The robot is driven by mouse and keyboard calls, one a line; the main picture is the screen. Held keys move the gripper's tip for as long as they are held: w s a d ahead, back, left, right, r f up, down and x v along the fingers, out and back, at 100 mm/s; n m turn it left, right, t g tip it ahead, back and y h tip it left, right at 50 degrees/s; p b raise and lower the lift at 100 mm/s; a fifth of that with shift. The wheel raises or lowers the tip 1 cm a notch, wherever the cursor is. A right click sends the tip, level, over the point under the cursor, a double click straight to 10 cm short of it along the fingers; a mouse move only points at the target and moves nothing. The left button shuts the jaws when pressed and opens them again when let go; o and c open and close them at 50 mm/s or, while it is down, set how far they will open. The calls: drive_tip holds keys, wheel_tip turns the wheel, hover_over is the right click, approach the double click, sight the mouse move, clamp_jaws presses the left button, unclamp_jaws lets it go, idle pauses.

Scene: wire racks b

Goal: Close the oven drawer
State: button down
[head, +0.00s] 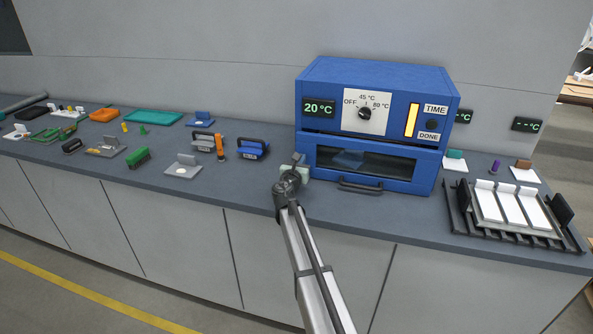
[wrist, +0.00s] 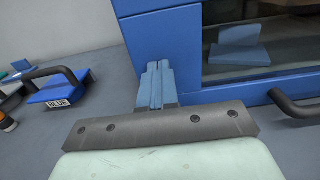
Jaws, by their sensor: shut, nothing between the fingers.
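The blue oven (head: 325,88) stands on the counter. Its lower drawer (head: 310,155) has a dark window and a black bar handle (head: 360,187). The drawer front appears to stand slightly forward of the upper body, with a dark line above it. My gripper (head: 299,158) is shut and empty at the drawer's left front edge, left of the handle. In the wrist view, its fingers (wrist: 157,82) point at the drawer front's lower left part (wrist: 160,40); whether they touch cannot be told. The handle (wrist: 295,108) shows at right. A blue piece (wrist: 240,48) shows through the window.
Trays and small parts lie farther left. A black wire rack (head: 470,225) with white plates stands at right. Counter in front of the oven is clear.

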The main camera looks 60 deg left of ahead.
drive_tip(key=shift+x, duration=1)
drive_tip(key=shift+s+d, duration=0.1)
drive_tip(key=shift+d, duration=0.05)
drive_tip(key=shift+d, duration=0.1)
